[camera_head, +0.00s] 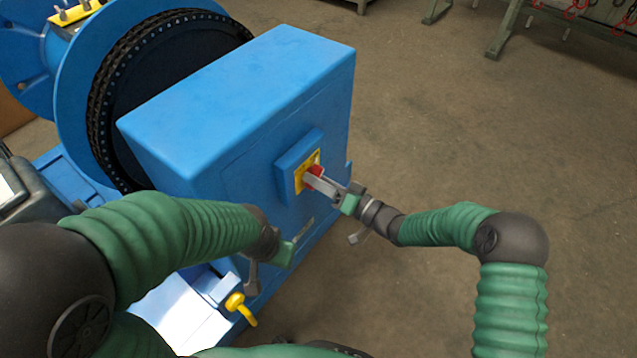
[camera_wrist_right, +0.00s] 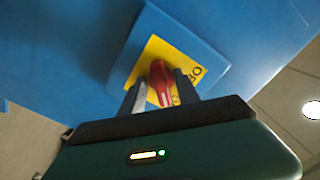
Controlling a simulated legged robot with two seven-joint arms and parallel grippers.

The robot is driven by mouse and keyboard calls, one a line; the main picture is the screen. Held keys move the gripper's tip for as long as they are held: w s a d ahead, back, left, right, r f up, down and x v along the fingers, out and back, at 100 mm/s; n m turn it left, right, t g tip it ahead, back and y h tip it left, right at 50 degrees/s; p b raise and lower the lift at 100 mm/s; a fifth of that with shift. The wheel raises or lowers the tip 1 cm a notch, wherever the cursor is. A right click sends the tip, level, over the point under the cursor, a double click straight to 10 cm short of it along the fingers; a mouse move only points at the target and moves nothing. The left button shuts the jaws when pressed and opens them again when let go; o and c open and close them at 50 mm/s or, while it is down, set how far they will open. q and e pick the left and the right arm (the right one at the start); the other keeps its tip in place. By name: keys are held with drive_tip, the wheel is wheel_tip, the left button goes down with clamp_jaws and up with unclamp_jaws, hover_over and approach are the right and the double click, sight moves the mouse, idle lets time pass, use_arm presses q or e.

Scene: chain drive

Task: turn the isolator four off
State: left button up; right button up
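The isolator is a red handle (camera_head: 314,174) on a yellow plate (camera_head: 301,181), fixed to a small blue box (camera_head: 287,170) on the side of the large blue housing. In the right wrist view the red handle (camera_wrist_right: 160,82) stands between the fingers, in front of the yellow plate (camera_wrist_right: 150,52). My right gripper (camera_head: 318,182) is at the handle, one finger on each side of it; the wrist view also shows this gripper (camera_wrist_right: 159,88). Whether both fingers touch the handle is hard to see. My left gripper (camera_head: 268,272) hangs low in front of the housing, away from the isolator.
The blue housing (camera_head: 240,90) fills the middle, with a large blue drum and dark chain (camera_head: 100,90) behind it at left. A yellow handle (camera_head: 238,303) sits low near my left gripper. Open floor (camera_head: 480,150) lies to the right. Green benches (camera_head: 510,25) stand at the back.

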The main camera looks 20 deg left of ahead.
drive_tip(key=shift+c, duration=0.7)
drive_tip(key=shift+d, duration=0.1)
clamp_jaws()
drive_tip(key=shift+n, duration=0.4)
drive_tip(key=n+b, duration=0.1)
drive_tip(key=n, duration=1.6)
drive_tip(key=shift+w+f+b, duration=0.1)
drive_tip(key=shift+f+b, duration=0.05)
drive_tip(key=shift+b, duration=0.15)
